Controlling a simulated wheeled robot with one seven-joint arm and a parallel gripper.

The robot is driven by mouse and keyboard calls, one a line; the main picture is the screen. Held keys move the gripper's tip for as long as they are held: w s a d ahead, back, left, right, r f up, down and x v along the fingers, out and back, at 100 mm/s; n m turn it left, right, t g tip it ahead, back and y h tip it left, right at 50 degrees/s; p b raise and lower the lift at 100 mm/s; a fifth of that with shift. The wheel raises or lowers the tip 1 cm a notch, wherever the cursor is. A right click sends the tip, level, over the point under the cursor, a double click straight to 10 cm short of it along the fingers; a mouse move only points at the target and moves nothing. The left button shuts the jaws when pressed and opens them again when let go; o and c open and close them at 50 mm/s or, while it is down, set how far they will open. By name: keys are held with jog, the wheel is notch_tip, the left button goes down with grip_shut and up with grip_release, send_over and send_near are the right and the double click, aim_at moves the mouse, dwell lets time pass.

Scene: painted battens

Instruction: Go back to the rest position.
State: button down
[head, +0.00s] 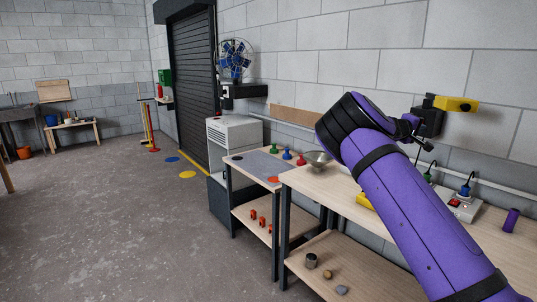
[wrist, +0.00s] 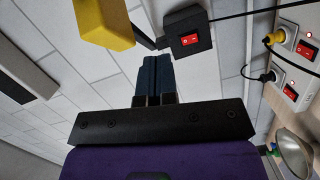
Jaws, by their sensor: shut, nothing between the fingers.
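My gripper (wrist: 157,75) shows in the wrist view with its two dark fingers pressed together and nothing between them. In the head view my purple arm reaches up across the right side, and the fingers are hard to make out behind its wrist. In the wrist view a yellow block (wrist: 104,20) is up and left of the fingertips. A black box with a red switch (wrist: 188,34) is up and right of them. I cannot tell how far either is from the fingers.
A workbench (head: 497,238) with a lower shelf stands below my arm, against the block wall. A fan (head: 235,61) is on the wall. The floor at left is open.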

jog(key=s+d+m+g+y, duration=0.2)
jog(key=s+m+y, duration=0.1)
jog(key=s, duration=0.7)
jog(key=s+d+m+g+y, duration=0.2)
jog(key=s+m+g+y, duration=0.1)
jog(key=s, duration=0.7)
jog(key=s+a+r+n+y, duration=0.1)
jog(key=s+a+y, duration=0.2)
jog(key=s+a, duration=0.6)
jog(key=s+a+r+n+t+y, duration=0.1)
jog(key=s+a+y, duration=0.2)
jog(key=s+a, duration=0.6)
jog(key=s+a+r+t+y, duration=0.1)
jog(key=s+a+y, duration=0.2)
jog(key=s+a, duration=0.6)
jog(key=s, duration=1.1)
jog(key=shift+s+a+r+n+y, duration=0.2)
jog(key=shift+s+a+n+y, duration=0.1)
jog(key=shift+s+n, duration=0.1)
